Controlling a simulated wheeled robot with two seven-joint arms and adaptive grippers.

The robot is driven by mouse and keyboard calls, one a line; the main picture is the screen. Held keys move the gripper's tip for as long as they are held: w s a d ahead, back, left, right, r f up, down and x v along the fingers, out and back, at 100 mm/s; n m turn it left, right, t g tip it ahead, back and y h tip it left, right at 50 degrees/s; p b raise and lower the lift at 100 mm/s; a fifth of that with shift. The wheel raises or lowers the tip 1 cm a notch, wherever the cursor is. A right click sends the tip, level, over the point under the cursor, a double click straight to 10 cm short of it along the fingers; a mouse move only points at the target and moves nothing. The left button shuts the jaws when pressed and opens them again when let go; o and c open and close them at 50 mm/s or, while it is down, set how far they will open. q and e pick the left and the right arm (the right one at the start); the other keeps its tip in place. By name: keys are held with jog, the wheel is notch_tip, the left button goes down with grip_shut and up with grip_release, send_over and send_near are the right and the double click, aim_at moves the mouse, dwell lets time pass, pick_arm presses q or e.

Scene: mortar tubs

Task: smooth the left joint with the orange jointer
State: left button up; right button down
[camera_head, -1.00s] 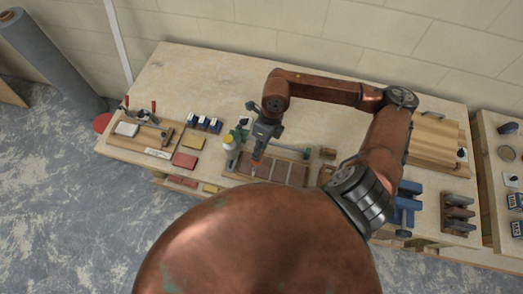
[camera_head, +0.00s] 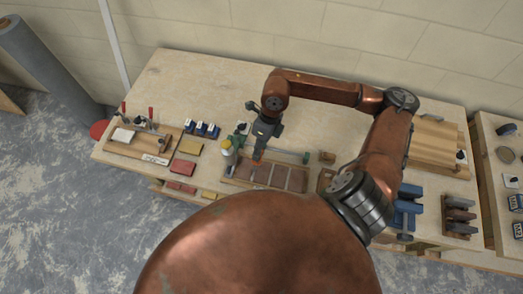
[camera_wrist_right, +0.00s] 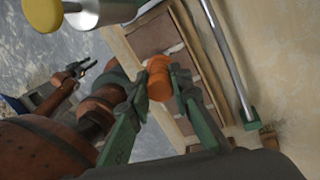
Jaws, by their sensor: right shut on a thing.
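The orange jointer (camera_wrist_right: 158,78) is held between the green fingers of my right gripper (camera_wrist_right: 155,92), which is shut on its handle. In the head view the right gripper (camera_head: 259,150) points down over the left part of the brick panel (camera_head: 279,187). The panel has brown bricks with pale upright joints. The left joint (camera_wrist_right: 174,49) shows just beyond the jointer in the wrist view. The jointer's working end is hidden, so I cannot tell if it touches the joint. What looks like my left gripper (camera_wrist_right: 82,67) shows small in the wrist view, its jaw state unclear.
A yellow-capped bottle (camera_head: 227,146) stands close left of the right gripper. A metal rail with green ends (camera_head: 285,151) lies behind the panel.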

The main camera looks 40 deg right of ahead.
jog(key=shift+w+d, duration=0.1)
jog(key=shift+w+d+b, duration=0.35)
jog(key=shift+w+d, duration=0.05)
jog(key=shift+d, duration=0.1)
jog(key=shift+w, duration=0.1)
dwell(0.3)
jog(key=shift+w+d+b, duration=0.3)
jog(key=shift+w+d, duration=0.1)
jog(key=shift+d, duration=0.15)
jog(key=shift+w+d+b, duration=0.3)
jog(key=shift+w+d, duration=0.15)
jog(key=shift+d, duration=0.05)
dwell(0.4)
jog(key=shift+s+a+f, duration=0.15)
jog(key=shift+s+a, duration=0.4)
